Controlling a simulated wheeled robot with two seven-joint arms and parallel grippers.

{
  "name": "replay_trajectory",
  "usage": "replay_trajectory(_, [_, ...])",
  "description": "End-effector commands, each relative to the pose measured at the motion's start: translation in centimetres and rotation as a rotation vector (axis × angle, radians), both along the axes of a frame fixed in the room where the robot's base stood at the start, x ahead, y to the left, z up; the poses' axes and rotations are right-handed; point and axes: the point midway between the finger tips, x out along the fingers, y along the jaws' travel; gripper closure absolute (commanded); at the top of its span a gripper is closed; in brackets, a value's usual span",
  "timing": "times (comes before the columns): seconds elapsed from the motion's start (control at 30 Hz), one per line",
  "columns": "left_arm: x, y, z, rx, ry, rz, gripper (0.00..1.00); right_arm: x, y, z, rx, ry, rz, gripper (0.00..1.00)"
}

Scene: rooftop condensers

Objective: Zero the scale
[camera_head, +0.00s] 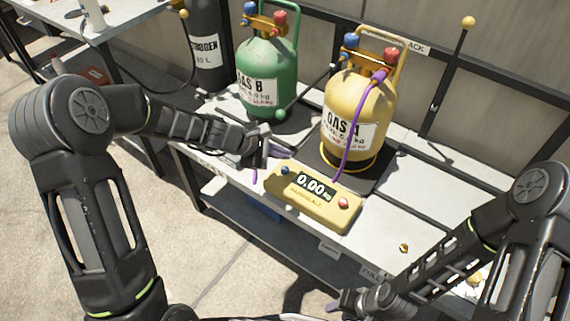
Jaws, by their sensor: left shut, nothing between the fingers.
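The yellow scale console (325,214) lies on the bench, its display (312,184) reading 0.00. It has a blue button (285,170) at its left end and a red button (342,203) at its right end. The dark scale platform (372,181) is behind it, with the yellow GAS A cylinder (352,112) upright on it. My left gripper (266,161) is shut and empty, just left of the console near the blue button. I cannot tell whether it touches. My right gripper (338,307) is low at the front, away from the console; its fingers are hard to make out.
A green GAS B cylinder (264,80) stands behind my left gripper. A dark nitrogen cylinder (206,50) is at the back left. A purple hose (352,132) hangs from GAS A to the bench. The bench right of the console is mostly clear, with a small brass fitting (403,248).

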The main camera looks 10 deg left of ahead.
Motion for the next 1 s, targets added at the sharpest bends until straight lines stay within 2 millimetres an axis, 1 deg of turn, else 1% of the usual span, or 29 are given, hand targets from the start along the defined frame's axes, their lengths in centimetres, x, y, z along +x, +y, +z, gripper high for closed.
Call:
replay_trajectory(0.03, [0.0, 0.0, 1.0, 0.000, -0.001, -0.001, 1.00, 0.0, 0.0, 0.9, 0.000, 0.000, 0.000, 0.64])
replay_trajectory(0.13, [0.0, 0.0, 1.9, 0.000, -0.001, -0.001, 1.00, 0.0, 0.0, 1.7, 0.000, 0.000, 0.000, 0.64])
replay_trajectory(0.23, [0.0, 0.0, 2.3, 0.001, 0.000, -0.001, 1.00, 0.0, 0.0, 2.0, 0.000, 0.000, 0.000, 0.64])
replay_trajectory(1.0, [0.0, 0.0, 2.3, 0.000, -0.001, -0.001, 1.00, 0.0, 0.0, 1.9, 0.000, 0.000, 0.000, 0.64])
